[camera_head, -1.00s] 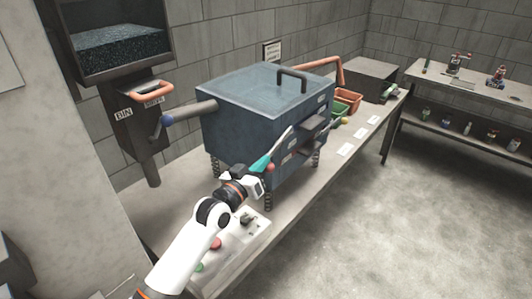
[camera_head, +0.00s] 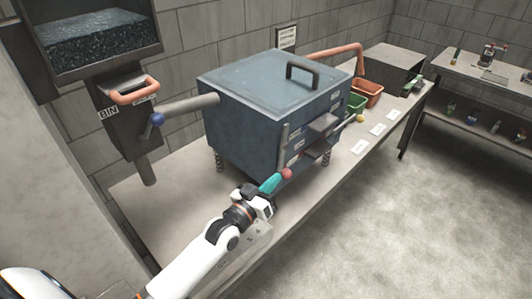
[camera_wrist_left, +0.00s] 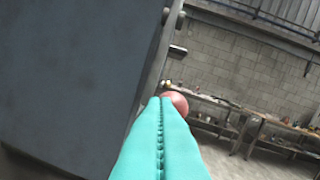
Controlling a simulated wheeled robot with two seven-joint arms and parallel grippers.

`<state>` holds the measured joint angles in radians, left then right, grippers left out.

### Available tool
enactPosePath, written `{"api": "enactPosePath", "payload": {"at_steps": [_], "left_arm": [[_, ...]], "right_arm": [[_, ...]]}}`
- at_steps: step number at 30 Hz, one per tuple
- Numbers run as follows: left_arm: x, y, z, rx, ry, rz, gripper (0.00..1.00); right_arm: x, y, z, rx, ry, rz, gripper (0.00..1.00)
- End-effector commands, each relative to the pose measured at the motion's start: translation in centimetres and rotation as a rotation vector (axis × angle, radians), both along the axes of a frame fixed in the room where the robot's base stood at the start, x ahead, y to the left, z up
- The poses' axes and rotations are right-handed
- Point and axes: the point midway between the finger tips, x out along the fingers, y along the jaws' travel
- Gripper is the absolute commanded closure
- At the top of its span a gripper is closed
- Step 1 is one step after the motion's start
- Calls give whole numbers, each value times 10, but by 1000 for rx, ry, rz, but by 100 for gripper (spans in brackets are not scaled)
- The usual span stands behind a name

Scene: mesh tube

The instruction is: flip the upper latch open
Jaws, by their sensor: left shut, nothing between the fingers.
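The blue-grey box (camera_head: 245,130) stands on springs on the bench, with a black lid handle on top. On its front face is an upright grey bar (camera_head: 283,146), which I take to be the upper latch. A red ball knob (camera_head: 287,173) is near the bar's lower end. My left gripper (camera_head: 273,182) has teal fingers, shut and empty, with the tips close to the red knob. In the left wrist view the shut fingers (camera_wrist_left: 161,112) partly cover the red knob (camera_wrist_left: 177,102); contact cannot be told. My right gripper is not in view.
Grey ledges (camera_head: 322,123) and a yellow knob (camera_head: 360,118) stick out farther right on the box. A bin chute with an orange handle (camera_head: 134,90) and a blue-knobbed lever (camera_head: 157,119) are at left. Green and orange trays (camera_head: 366,90) stand behind. The floor is open at right.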

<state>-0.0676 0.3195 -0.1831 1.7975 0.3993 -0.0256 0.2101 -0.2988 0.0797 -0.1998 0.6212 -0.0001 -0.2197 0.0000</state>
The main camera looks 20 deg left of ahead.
Motion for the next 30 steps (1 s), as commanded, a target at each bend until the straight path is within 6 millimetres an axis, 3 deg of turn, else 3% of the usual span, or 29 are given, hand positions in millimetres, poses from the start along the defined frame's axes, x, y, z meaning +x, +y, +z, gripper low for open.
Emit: {"api": "enactPosePath", "payload": {"at_steps": [30], "left_arm": [[4,-2,-10,0,4,-1,100]], "right_arm": [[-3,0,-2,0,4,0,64]]}}
